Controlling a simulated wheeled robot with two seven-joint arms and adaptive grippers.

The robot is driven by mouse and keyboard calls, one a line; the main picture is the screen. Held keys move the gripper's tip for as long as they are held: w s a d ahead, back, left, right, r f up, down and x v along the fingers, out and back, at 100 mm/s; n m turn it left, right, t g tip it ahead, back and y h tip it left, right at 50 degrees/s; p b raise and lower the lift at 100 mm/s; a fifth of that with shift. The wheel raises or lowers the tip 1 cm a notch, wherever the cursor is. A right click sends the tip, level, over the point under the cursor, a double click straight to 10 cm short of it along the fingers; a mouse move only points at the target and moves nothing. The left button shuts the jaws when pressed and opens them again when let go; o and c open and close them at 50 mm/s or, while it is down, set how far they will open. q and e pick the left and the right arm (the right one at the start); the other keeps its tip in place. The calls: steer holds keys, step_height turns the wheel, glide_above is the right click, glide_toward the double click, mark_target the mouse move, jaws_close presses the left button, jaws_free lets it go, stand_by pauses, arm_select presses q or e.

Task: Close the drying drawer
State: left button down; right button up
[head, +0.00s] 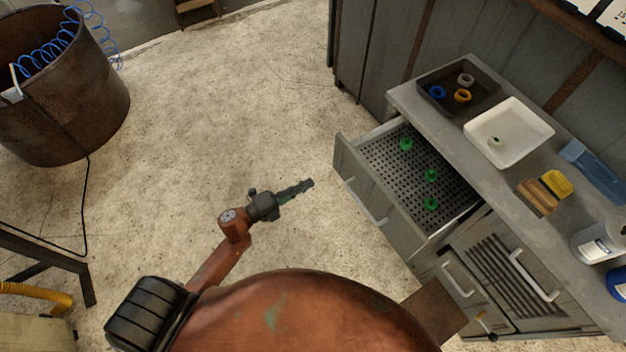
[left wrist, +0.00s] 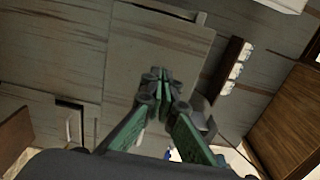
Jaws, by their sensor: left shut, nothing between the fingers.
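The drying drawer (head: 386,219) is pulled out from the grey cabinet in the head view. Its perforated tray floor (head: 410,172) holds several green pieces (head: 431,175). A pale bar handle (head: 366,203) is on its front panel. My left gripper (head: 308,184) is shut and empty, to the left of the drawer front and apart from it, over the floor. In the left wrist view the closed fingers (left wrist: 162,82) show before grey panels; I cannot tell which panels these are. My right gripper is not in view.
The worktop (head: 487,173) holds a dark tray (head: 432,105) with rings, a white tray (head: 540,125), a yellow-and-wood brush (head: 557,184) and bottles (head: 597,244). Below it are more handled fronts (head: 457,279). A rusty barrel (head: 75,110) stands at the upper left. The floor between is clear.

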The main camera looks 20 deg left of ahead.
mark_target(344, 164)
arm_select(q)
steer(key=b+x, duration=0.1)
steer(key=x, duration=1.1)
steer(key=shift+w, duration=0.1)
